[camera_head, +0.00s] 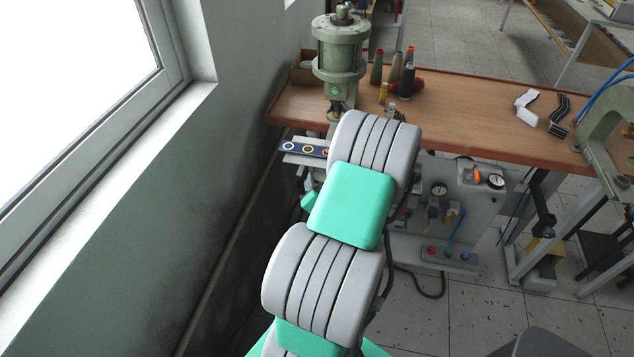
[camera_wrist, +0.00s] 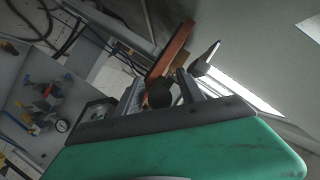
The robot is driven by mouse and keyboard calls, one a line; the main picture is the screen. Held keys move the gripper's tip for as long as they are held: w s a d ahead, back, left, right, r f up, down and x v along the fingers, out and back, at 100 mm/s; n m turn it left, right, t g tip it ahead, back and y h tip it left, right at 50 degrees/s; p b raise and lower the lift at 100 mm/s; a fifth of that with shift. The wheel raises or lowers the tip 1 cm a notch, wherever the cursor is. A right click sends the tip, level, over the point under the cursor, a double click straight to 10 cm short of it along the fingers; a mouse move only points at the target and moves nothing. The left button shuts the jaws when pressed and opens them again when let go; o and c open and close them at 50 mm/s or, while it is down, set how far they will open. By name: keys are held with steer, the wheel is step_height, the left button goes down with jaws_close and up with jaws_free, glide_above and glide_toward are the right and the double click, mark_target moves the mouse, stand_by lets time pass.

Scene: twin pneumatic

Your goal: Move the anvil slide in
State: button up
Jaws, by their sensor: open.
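A green pneumatic press (camera_head: 339,60) stands at the left end of the wooden bench. Below it, a flat slide plate with a dark strip of coloured rings (camera_head: 307,149) sticks out to the left; its right part is hidden behind my arm. In the wrist view, the two fingers of my gripper (camera_wrist: 161,80) are apart, with a dark round knob (camera_wrist: 159,94) between them. I cannot tell whether the fingers touch the knob, or surely whether it belongs to the anvil slide. My gripper is hidden by my arm in the head view.
The wooden bench top (camera_head: 462,107) carries several thread cones (camera_head: 407,75) and white and black pieces (camera_head: 526,107). A grey panel with gauges (camera_head: 438,215) is under the bench. The wall and window (camera_head: 75,90) are close on the left. A second green machine (camera_head: 603,140) is at right.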

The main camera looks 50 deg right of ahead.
steer(key=shift+d, duration=0.1)
steer(key=shift+f, duration=0.15)
jaws_close()
stand_by(0.3)
